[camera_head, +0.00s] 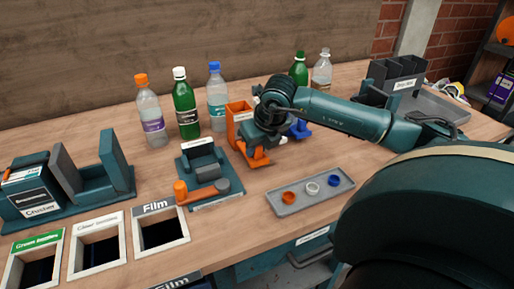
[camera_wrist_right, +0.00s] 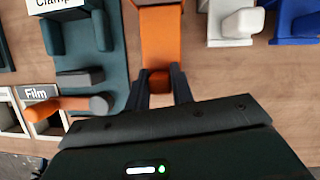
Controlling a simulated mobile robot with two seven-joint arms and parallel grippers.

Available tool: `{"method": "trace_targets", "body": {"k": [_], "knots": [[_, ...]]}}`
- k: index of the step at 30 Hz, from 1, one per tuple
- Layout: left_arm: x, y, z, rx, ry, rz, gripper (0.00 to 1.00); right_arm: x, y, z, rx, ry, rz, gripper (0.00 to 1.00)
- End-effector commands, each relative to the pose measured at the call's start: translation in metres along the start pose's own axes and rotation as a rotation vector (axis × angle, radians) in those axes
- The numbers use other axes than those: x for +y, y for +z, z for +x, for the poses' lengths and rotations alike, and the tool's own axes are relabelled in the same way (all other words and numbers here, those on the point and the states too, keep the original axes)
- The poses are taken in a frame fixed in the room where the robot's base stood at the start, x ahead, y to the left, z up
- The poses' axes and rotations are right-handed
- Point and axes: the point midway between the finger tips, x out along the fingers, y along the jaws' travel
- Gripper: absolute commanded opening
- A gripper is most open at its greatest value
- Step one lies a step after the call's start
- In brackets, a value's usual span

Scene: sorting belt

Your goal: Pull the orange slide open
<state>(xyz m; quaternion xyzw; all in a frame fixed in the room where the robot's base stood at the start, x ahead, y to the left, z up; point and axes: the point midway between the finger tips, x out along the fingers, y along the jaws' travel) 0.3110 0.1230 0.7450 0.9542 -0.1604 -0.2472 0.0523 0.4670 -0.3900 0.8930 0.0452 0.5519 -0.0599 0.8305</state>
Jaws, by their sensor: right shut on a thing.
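The orange slide (camera_head: 256,157) stands out at the front foot of a tall orange dispenser (camera_head: 238,113) in the middle of the bench. In the right wrist view the orange slide (camera_wrist_right: 161,38) runs straight down from the top edge to a small darker orange handle (camera_wrist_right: 158,80). My right gripper (camera_wrist_right: 160,88) has one finger on each side of this handle and is shut on it. In the head view my right gripper (camera_head: 258,147) reaches in from the right, and its wrist hides part of the dispenser. My left gripper is not in view.
Left of the slide stands a teal clamp fixture (camera_head: 207,166) with an orange-handled lever (camera_head: 190,192). A grey tray (camera_head: 318,191) with three caps lies in front. White (camera_wrist_right: 235,22) and blue (camera_wrist_right: 297,25) slides sit to the right. Bottles (camera_head: 185,107) stand behind.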

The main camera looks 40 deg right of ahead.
Motion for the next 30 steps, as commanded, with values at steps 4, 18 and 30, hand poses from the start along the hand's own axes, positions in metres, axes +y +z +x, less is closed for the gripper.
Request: {"method": "trace_targets", "body": {"k": [4, 18, 30], "knots": [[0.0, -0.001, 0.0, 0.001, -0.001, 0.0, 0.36, 0.001, -0.004, 0.001, 0.015, 0.002, -0.002, 0.3], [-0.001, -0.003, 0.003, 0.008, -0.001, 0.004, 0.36, 0.001, -0.002, -0.002, 0.007, 0.001, -0.001, 0.45], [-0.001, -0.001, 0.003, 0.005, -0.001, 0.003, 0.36, 0.0, -0.001, -0.075, 0.003, -0.001, -0.002, 0.45]]}}
